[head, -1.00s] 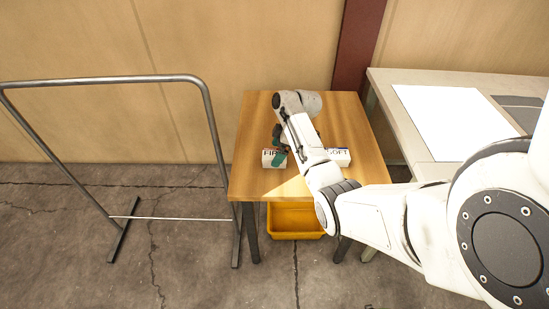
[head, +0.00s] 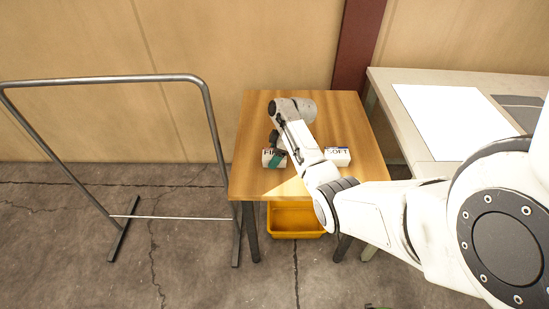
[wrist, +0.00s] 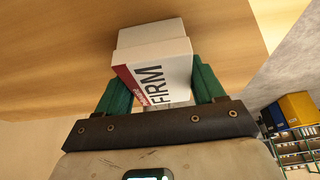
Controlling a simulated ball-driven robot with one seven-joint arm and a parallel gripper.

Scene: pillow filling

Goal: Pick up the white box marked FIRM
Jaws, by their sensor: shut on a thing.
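The white box marked FIRM (wrist: 165,62) is between the green fingers of my gripper (wrist: 160,90) in the wrist view. Both fingers press against its sides, and its red edge and black lettering show. In the head view the FIRM box (head: 267,158) is at the left of the wooden table, partly hidden by my gripper (head: 278,157). I cannot tell whether it is clear of the tabletop. A second white box, marked SOFT (head: 338,157), sits to the right on the same table, apart from my gripper.
The wooden table (head: 350,185) has free room at its front and right. A yellow bin (head: 294,221) is under it. A metal frame (head: 213,130) stands at the left. A pale bench (head: 390,125) with a white sheet (head: 455,120) is at the right.

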